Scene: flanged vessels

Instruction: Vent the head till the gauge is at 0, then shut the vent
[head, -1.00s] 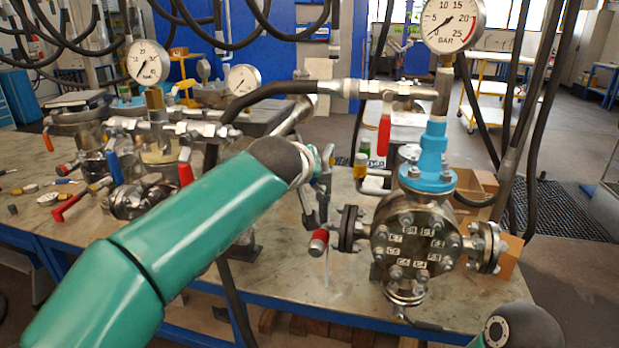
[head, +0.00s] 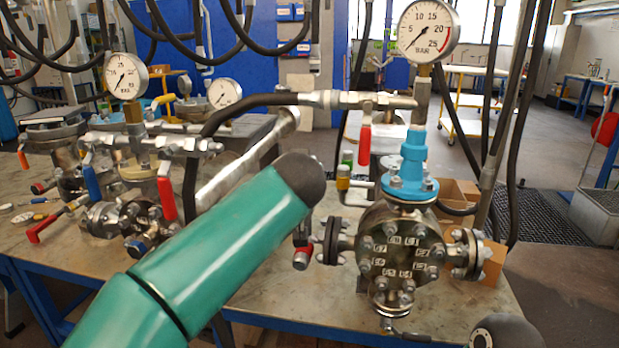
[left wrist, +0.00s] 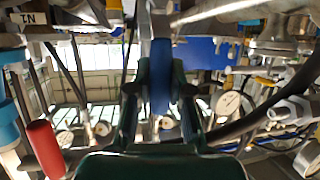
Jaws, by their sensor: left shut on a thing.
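The flanged vessel (head: 400,250) stands on the bench, with a light-blue neck (head: 410,165) on top. Above it the pressure gauge (head: 428,30) has its needle pointing lower left, at about 0 bar. In the left wrist view my left gripper (left wrist: 160,85) is shut on a blue valve handle (left wrist: 160,70), which lies between its fingers. In the head view my green left forearm hides this gripper and the blue handle, so I cannot tell how far the valve is turned. My right gripper is out of view.
A red-handled valve (head: 365,145) hangs on the pipe left of the gauge; a red handle also shows in the left wrist view (left wrist: 45,148). Other vessels with gauges (head: 127,76) stand at left. Black hoses hang above. Cardboard boxes (head: 458,192) sit behind the vessel.

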